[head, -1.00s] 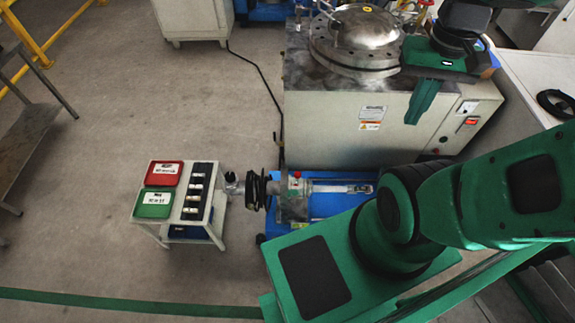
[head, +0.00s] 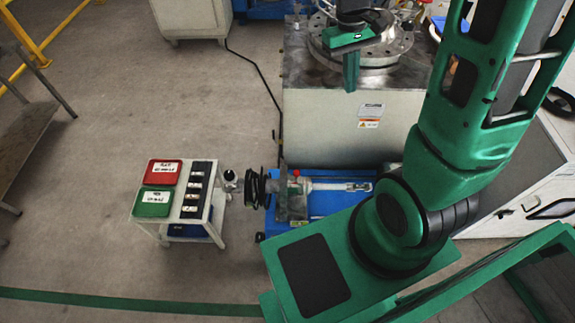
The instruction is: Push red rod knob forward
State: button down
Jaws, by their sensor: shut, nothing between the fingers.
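A small red knob (head: 296,173) sits on top of the grey metal fixture (head: 291,200) at the left end of the blue bench, beside a black bellows-like part (head: 256,188). My gripper (head: 350,87) points down, with its green fingers together and nothing visible between them. In the picture it is above and to the right of the knob, clearly apart from it, overlapping the front of the large grey machine. A rod, if attached to the knob, is too small to make out.
The grey machine (head: 330,128) with a round metal lid (head: 395,45) stands behind the blue bench (head: 335,205). A small white cart (head: 150,222) with a red bin and a green bin is at left. The floor (head: 100,120) further left is mostly clear.

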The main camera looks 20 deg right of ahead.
jog(key=w+a+f+n, duration=0.2)
jog(key=w+a+f, duration=0.2)
jog(key=w+f, duration=0.2)
jog(key=n+g+h, duration=0.1)
jog(key=n, duration=0.6)
send_over(285, 171)
notch_tip(285, 171, down, 35)
jog(key=shift+f, duration=0.2)
jog(key=shift+s+d, duration=0.45)
jog(key=shift+s, duration=0.1)
jog(key=shift+d, duration=0.1)
